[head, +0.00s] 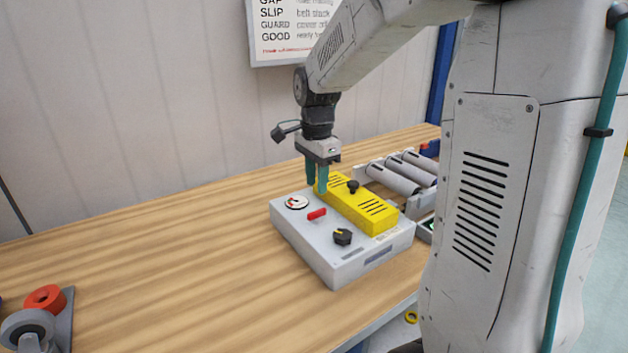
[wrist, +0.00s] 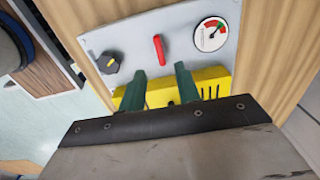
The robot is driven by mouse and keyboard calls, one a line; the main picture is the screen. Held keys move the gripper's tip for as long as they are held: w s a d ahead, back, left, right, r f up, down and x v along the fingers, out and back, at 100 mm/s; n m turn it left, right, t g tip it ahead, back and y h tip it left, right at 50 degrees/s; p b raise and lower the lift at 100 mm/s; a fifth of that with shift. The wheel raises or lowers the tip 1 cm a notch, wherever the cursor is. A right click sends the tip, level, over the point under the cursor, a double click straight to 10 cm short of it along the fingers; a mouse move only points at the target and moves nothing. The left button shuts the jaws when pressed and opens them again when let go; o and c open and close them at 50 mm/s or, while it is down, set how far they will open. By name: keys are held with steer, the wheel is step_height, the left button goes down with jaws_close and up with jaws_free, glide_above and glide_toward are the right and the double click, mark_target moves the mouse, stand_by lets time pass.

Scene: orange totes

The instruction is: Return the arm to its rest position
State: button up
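My gripper (head: 316,186) hangs at the end of my arm, fingers pointing down, over the back left part of a grey control box (head: 346,264). The box has a yellow slotted cover (head: 378,218) along its back, a dial gauge (head: 297,202), a red switch (head: 317,214) and a black knob (head: 342,237). In the wrist view the two green fingers of my gripper (wrist: 159,74) stand apart, with nothing held between them. The yellow cover (wrist: 213,78) shows behind and beside them. I cannot tell whether the fingertips touch the box or cover.
Grey rollers (head: 394,178) stand close behind and right of the box on the wooden table (head: 170,260). A sign (head: 290,28) hangs on the wall. The table left of the box is clear.

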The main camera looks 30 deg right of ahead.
stand_by(0.3)
steer(key=shift+s+n, duration=0.15)
steer(key=shift+n, duration=0.45)
steer(key=s+a+r+n, duration=0.1)
steer(key=s+a+n, duration=0.2)
steer(key=s+n, duration=0.2)
steer(key=s+a+r+n+t, duration=0.1)
steer(key=s+a+n, duration=0.3)
steer(key=s, duration=0.7)
steer(key=s+a+r+n, duration=0.2)
steer(key=s+a+n, duration=0.2)
steer(key=s+n, duration=0.4)
steer(key=shift+s, duration=0.55)
steer(key=shift+a, duration=0.1)
